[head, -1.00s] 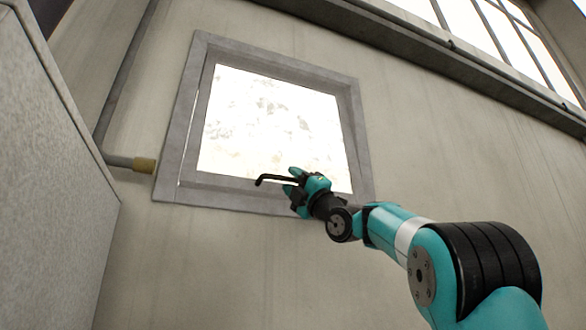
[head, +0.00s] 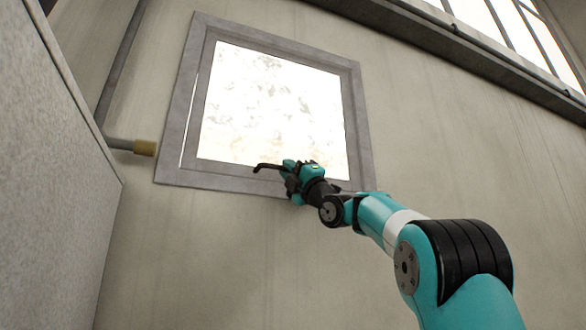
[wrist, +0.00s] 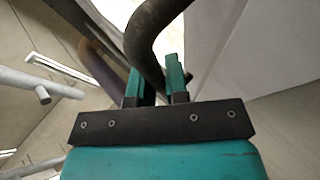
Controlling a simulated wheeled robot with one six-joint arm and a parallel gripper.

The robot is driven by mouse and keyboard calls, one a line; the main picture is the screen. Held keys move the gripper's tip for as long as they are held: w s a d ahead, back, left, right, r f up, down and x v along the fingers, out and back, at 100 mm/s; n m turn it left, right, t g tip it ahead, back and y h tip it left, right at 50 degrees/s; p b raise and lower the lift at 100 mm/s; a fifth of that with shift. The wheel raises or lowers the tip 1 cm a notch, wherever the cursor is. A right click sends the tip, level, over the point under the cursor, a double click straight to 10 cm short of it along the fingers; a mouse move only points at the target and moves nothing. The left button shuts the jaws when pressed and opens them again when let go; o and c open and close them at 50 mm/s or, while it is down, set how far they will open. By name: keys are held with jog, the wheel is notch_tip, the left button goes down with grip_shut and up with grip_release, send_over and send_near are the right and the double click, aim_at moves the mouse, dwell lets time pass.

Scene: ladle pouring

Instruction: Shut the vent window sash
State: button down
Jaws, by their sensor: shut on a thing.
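The vent window sash (head: 205,110) is a grey frame around a bright, smudged pane, set inside a wider grey outer frame (head: 176,120) on the wall. A thin bright gap shows along its left side, so it does not look flush there. A black bent handle (head: 268,167) sits at the sash's lower edge. My gripper (head: 289,173) is at the lower middle of the window, shut on the handle. In the wrist view the dark curved handle (wrist: 146,40) passes between the two teal fingers of my gripper (wrist: 158,80). Where the handle joins the sash is hidden.
A large grey speckled block (head: 60,190) fills the left side. A ledge (head: 440,45) and tall windows (head: 490,20) run above. The wall right of the window is bare.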

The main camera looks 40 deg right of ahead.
jog(key=shift+w+d, duration=0.1)
jog(key=c, duration=1.1)
grip_release()
jog(key=shift+w, duration=0.15)
jog(key=shift+c, duration=0.2)
jog(key=shift+f, duration=0.15)
jog(key=b+v, duration=1.4)
jog(key=v, duration=0.3)
jog(key=shift+s+b, duration=0.2)
jog(key=shift+b, duration=0.1)
